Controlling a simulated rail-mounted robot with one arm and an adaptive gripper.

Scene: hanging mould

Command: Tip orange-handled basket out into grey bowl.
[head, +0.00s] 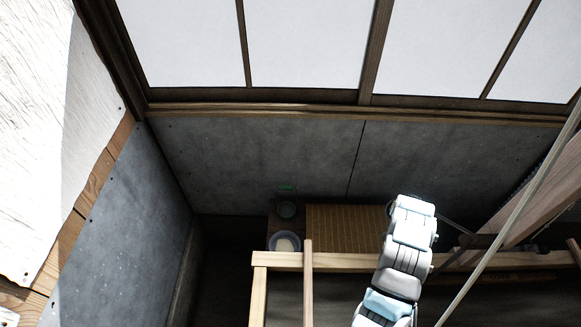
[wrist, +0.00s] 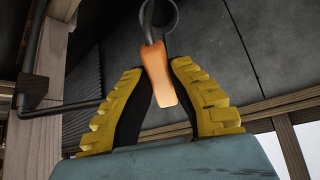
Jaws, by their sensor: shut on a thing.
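The orange handle (wrist: 160,78) shows in the wrist view between the two yellow-and-black fingers of my gripper (wrist: 156,70). My gripper is shut on this handle. A thin dark grey loop (wrist: 146,20) joins the handle's upper end; the rest of the basket and any contents are not clear. In the head view my arm hides the gripper, and only a dark curved edge shows beside the arm's far end. A small grey bowl (head: 286,210) stands left of the arm, well apart from it.
A slatted brown mat (head: 345,228) lies between the bowls and my arm. A wooden rail (head: 340,261) and an upright post (head: 308,285) stand in front.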

